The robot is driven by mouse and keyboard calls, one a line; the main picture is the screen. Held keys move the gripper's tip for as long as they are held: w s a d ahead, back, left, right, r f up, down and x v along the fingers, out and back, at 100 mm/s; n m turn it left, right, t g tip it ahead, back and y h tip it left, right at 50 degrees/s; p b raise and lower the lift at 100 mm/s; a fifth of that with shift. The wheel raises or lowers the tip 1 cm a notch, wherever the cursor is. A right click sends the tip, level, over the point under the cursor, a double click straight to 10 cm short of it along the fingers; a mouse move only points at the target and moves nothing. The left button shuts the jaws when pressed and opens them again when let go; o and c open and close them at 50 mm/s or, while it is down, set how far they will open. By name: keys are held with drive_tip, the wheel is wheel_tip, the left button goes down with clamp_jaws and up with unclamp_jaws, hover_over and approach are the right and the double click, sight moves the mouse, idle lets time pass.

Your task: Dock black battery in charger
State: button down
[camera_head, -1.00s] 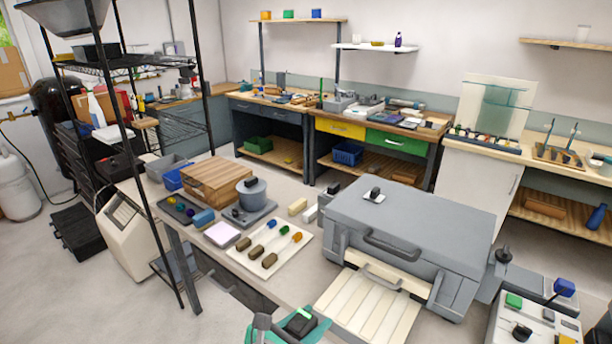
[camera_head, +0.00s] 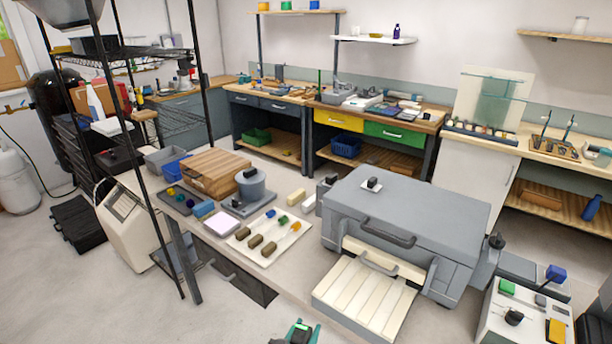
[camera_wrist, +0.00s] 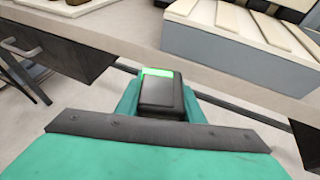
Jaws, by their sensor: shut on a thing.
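My gripper (camera_wrist: 160,100) is shut on the black battery (camera_wrist: 163,97), a dark block with a bright green strip at its far end. The teal fingers are on both sides of it, and it is held in front of the bench edge. In the head view the black battery (camera_head: 301,332) and the gripper (camera_head: 299,335) show only at the bottom edge. A white unit (camera_head: 492,326) at the lower right, with a green block, a black knob and a yellow block on top, may be the charger; I cannot tell for sure.
A large grey case-like machine (camera_head: 410,215) with a slatted cream ramp (camera_head: 365,300) stands on the near bench. A white tray (camera_head: 285,250) with several small tools lies left of it. Open floor (camera_head: 120,315) is at the lower left.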

drive_tip(key=s+f+n+y, duration=0.2)
drive_tip(key=s+f, duration=0.2)
drive_tip(key=f, duration=0.6)
drive_tip(key=s+f+n+t+y, duration=0.1)
drive_tip(key=s+f, duration=0.3)
drive_tip(key=f, duration=0.5)
drive_tip(key=shift+a+f+n+y, duration=0.2)
drive_tip(key=shift+f+n+y, duration=0.25)
drive_tip(key=shift+y, duration=0.35)
drive_tip(key=shift+r, duration=0.1)
drive_tip(key=shift+d, duration=0.1)
